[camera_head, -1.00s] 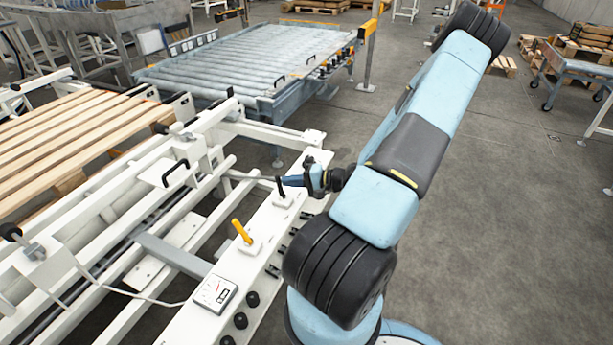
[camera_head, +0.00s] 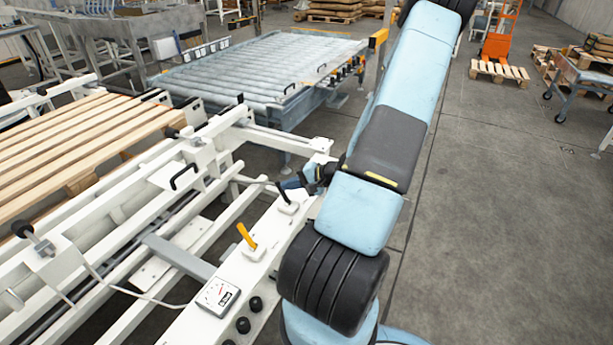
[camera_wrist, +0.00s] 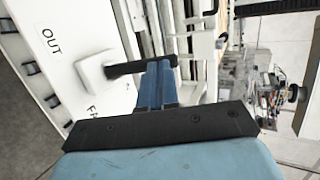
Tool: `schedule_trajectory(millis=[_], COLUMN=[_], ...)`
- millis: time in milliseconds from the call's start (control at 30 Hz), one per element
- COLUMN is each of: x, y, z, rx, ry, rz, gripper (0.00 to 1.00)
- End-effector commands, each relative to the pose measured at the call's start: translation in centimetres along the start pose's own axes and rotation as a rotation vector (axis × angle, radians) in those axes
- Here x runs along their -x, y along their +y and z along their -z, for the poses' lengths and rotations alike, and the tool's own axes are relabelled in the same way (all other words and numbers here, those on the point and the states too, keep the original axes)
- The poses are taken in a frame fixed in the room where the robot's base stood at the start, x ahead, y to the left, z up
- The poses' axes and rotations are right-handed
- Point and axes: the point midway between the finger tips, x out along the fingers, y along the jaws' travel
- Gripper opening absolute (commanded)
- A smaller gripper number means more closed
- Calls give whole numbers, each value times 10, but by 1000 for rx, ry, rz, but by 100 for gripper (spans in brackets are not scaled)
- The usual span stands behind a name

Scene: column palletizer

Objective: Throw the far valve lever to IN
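The far valve lever is a black handle (camera_head: 282,191) on a small white block, on the white machine rail. In the wrist view the black lever (camera_wrist: 128,69) points right from its white block (camera_wrist: 97,74) and crosses at my fingertips. My gripper (camera_head: 291,184) is at the lever; its blue fingers (camera_wrist: 157,72) look shut together, with the lever across their tips. Contact looks close but cannot be confirmed. A label OUT (camera_wrist: 50,40) is left of the block; another label, starting with F, is partly hidden by my gripper.
A wooden pallet (camera_head: 75,140) lies on the left. A roller conveyor (camera_head: 260,70) stands behind. Open floor (camera_head: 490,210) is to the right.

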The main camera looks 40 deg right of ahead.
Motion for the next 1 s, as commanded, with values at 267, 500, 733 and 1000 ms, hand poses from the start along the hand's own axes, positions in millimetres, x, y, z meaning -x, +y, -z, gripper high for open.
schedule_trajectory(millis=[267,500,733,1000], x=[0,27,74,116], y=[-2,-6,-4,-2], z=[1,4,5,5], rx=[5,12,9,7], ry=[-2,-6,-6,-7], rz=[1,-1,-1,-1], gripper=[0,0,0,0])
